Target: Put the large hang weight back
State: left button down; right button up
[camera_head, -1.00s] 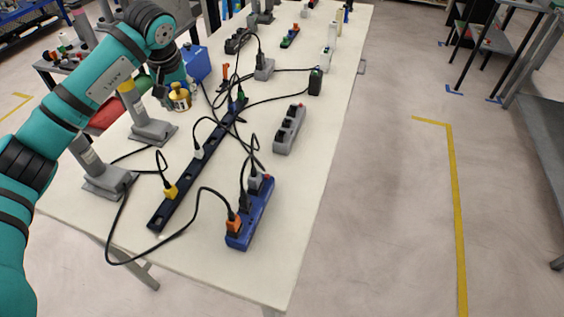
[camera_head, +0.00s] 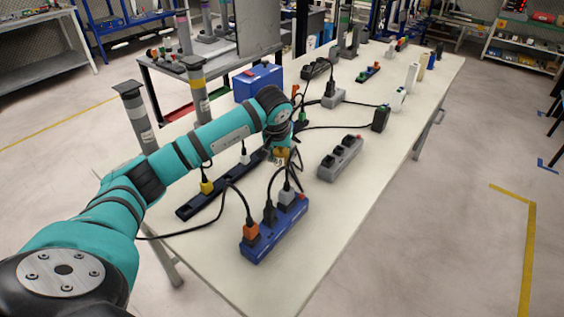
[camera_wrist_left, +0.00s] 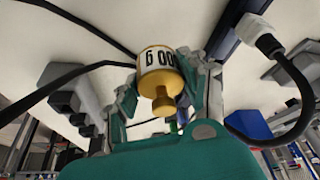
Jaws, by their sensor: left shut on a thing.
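My left gripper (camera_head: 284,160) is shut on a brass hang weight (camera_head: 281,153). It is over the middle of the white table (camera_head: 330,215), near the black cables. In the left wrist view the weight (camera_wrist_left: 160,84) sits between the two fingers (camera_wrist_left: 165,100). It is a gold cylinder with a narrower knob and a white band with dark markings, partly readable. The gripper hides part of it in the head view. My right gripper is not in view. I cannot pick out the place where the weight belongs.
A blue power strip (camera_head: 274,232), a long dark strip (camera_head: 203,203) and a grey strip (camera_head: 340,158) lie on the table with loose cables. Grey posts (camera_head: 198,90) stand at its left. A blue box (camera_head: 258,82) is behind. The table's front right is clear.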

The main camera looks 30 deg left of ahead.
aim_at(281, 163)
pick_arm(q)
notch_tip(281, 163, down, 2)
jog(key=shift+f, duration=0.6)
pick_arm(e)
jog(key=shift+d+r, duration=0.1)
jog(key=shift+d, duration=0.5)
pick_arm(q)
jog(key=shift+f, duration=0.1)
jog(key=c, duration=0.7)
grip_release()
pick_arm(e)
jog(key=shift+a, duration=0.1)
